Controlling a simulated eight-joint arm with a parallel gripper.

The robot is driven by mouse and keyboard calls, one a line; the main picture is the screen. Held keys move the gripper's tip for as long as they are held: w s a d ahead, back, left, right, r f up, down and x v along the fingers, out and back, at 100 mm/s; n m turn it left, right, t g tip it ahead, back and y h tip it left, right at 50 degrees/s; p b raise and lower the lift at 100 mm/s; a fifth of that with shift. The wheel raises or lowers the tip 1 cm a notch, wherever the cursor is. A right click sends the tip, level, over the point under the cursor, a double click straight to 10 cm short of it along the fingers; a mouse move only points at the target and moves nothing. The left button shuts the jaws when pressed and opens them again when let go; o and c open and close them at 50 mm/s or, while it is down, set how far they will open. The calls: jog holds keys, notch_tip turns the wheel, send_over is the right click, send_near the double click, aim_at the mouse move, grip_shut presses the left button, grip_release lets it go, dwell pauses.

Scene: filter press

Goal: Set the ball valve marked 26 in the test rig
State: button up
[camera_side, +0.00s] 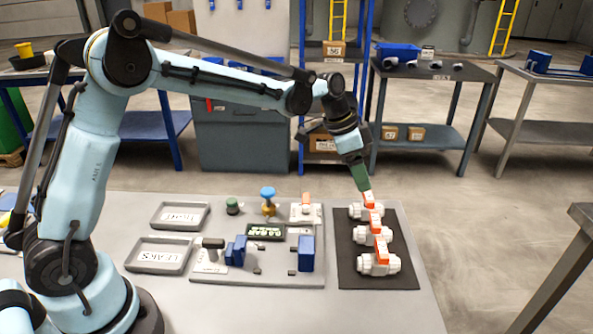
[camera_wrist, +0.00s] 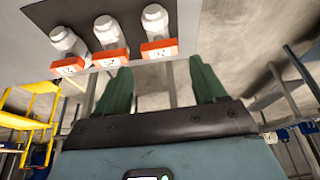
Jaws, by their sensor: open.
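Three white ball valves with orange handles lie in a row on a black mat (camera_side: 350,275): a far one (camera_side: 367,211), a middle one (camera_side: 373,234) and a near one (camera_side: 379,264). The wrist view shows all three, at left (camera_wrist: 66,42), middle (camera_wrist: 108,33) and right (camera_wrist: 156,22). Their handle labels are too small to read surely. My gripper (camera_side: 364,187) points down just above the far valve. Its green fingers are apart and empty in the wrist view (camera_wrist: 162,82). The grey test rig plate (camera_side: 270,277) lies left of the mat, with blue clamp blocks (camera_side: 306,253).
The rig plate also carries a blue-topped yellow fitting (camera_side: 268,203), a green knob (camera_side: 233,206), an orange-topped part (camera_side: 306,206) and a dark display (camera_side: 265,231). Two labelled grey trays (camera_side: 160,254) (camera_side: 180,215) lie left of it. Another table edge (camera_side: 580,215) stands at right.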

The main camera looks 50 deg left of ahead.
aim_at(369, 195)
jog(key=shift+x, duration=4.8)
jog(key=shift+r, duration=0.1)
jog(key=c, duration=0.9)
jog(key=shift+r, duration=0.1)
